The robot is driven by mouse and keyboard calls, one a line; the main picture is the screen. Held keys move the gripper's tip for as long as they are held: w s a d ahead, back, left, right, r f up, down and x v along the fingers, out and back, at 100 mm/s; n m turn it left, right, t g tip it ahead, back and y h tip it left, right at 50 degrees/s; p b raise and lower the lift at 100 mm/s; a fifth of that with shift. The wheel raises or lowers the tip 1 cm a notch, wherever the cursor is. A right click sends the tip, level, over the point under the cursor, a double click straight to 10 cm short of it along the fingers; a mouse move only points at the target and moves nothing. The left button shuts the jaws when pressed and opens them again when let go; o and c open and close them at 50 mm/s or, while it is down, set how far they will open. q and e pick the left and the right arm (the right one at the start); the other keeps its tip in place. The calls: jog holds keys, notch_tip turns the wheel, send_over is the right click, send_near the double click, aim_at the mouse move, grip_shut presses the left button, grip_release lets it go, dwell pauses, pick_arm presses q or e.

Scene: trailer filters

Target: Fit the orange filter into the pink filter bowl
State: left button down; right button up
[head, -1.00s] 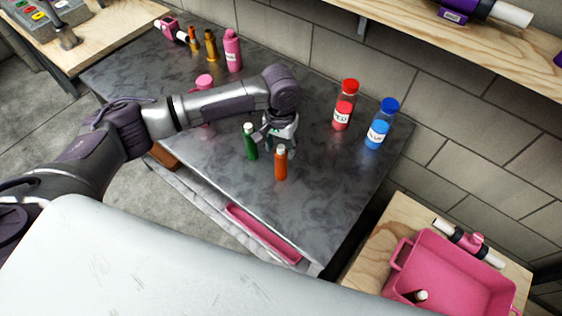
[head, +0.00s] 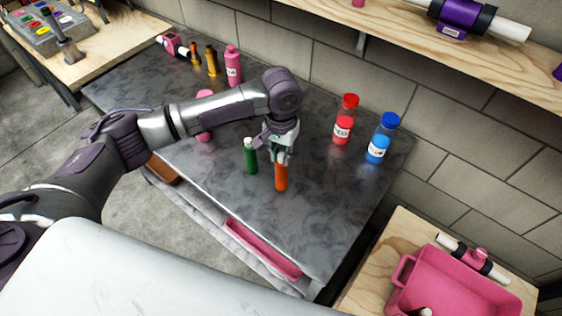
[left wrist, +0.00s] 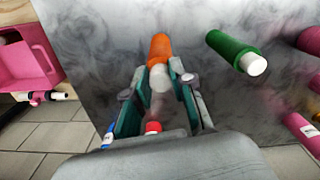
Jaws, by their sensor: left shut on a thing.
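The orange filter (head: 281,178) stands upright on the dark table, with its white cap between the fingers of my left gripper (head: 281,150). In the left wrist view the orange filter (left wrist: 160,50) shows beyond the fingertips, and the left gripper (left wrist: 158,95) is shut on its capped end. A pink vessel (head: 204,131) stands further left, partly hidden behind my left arm. A pink labelled bottle (head: 233,68) stands at the back. I cannot tell for certain which is the filter bowl. My right gripper is not in view.
A green filter (head: 250,158) stands just left of the orange one. Red (head: 343,125) and blue (head: 378,145) bottles stand to the right. A pink bin (head: 455,290) is on the wooden table at lower right. The table's front right is clear.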

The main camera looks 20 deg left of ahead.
pick_arm(q)
jog(key=s+d+r+b, duration=0.1)
jog(key=d+r+b, duration=0.2)
jog(key=d+r, duration=0.5)
jog(key=shift+d+r, duration=0.15)
jog(key=shift+d, duration=1.65)
jog(key=shift+s, duration=0.1)
